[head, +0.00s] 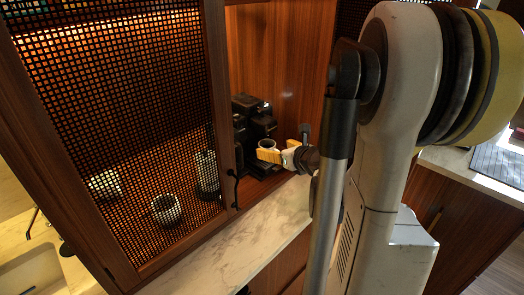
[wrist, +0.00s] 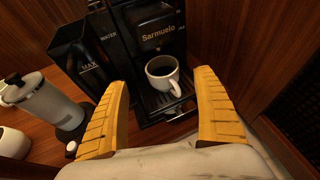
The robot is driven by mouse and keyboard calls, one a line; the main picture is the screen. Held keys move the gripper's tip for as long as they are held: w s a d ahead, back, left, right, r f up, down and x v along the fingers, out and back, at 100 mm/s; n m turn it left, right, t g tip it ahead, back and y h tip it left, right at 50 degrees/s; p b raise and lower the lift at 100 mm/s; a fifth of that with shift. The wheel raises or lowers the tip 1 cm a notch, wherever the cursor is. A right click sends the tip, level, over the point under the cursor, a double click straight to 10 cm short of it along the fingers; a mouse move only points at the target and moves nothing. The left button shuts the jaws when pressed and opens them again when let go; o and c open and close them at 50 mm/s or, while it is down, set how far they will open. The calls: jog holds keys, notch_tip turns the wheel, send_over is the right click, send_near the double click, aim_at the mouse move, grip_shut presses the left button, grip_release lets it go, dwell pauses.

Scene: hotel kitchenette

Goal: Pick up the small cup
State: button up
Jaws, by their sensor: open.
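The small cup (wrist: 162,72) is white, with dark liquid inside. In the wrist view it stands upright on the drip tray (wrist: 160,103) of a black coffee machine (wrist: 152,35), its handle toward the lower right. In the head view the cup (head: 267,145) shows small beside the yellow fingers. My gripper (wrist: 166,100) is open, its yellow fingers spread left and right of the cup's line, with the cup a little beyond the fingertips and apart from them. In the head view my gripper (head: 278,154) reaches in front of the coffee machine (head: 254,122).
A white and black canister (wrist: 45,103) and a white cup (wrist: 12,142) stand at left in the wrist view. A perforated cabinet door (head: 120,110) with a black handle (head: 234,188) stands left of my arm. The marble counter (head: 235,245) in front is clear.

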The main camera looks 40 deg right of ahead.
aim_at(264, 143)
jog(key=b+x, duration=0.2)
jog(key=x, duration=0.5)
jog(key=shift+d, duration=0.2)
jog(key=shift+s+r, duration=0.15)
jog(key=shift+c, duration=0.3)
jog(key=c, duration=1.3)
